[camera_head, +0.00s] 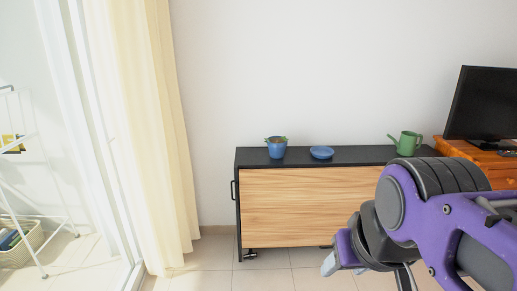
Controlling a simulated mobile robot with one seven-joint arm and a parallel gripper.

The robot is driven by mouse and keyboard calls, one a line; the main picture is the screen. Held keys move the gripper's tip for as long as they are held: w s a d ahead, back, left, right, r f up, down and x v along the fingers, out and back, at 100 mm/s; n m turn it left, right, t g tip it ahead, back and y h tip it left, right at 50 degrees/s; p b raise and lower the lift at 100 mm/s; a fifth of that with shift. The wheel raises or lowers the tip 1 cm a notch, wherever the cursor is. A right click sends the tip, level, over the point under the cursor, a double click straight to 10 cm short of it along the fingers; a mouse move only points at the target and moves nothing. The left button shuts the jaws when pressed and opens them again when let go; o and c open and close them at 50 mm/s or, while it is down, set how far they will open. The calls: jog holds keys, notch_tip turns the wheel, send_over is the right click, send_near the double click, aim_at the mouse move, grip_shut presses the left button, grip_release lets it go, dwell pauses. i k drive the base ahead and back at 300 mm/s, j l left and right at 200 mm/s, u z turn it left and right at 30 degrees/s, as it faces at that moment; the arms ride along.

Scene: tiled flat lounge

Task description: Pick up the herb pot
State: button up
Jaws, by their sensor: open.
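The herb pot (276,150) is a small blue pot with a bit of green at its rim. It stands upright on the left part of the black top of a low wooden cabinet (300,195). My gripper (366,272) is at the lower right, in front of the cabinet and lower in the picture than the pot. It is open and well apart from the pot. Its fingers are partly cut off by the bottom edge, and I see nothing held between them.
A blue bowl (321,153) sits right of the pot, and a green watering can (406,143) stands further right. A television (483,104) is on a wooden stand (490,160). Curtains (140,130) hang at the left. Tiled floor (210,262) is clear before the cabinet's left end.

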aim_at(277, 144)
jog(key=i+j, duration=0.15)
jog(key=i, duration=0.3)
jog(key=i+j, duration=0.15)
jog(key=i, duration=0.3)
jog(key=i+j, duration=0.1)
jog(key=i, duration=0.4)
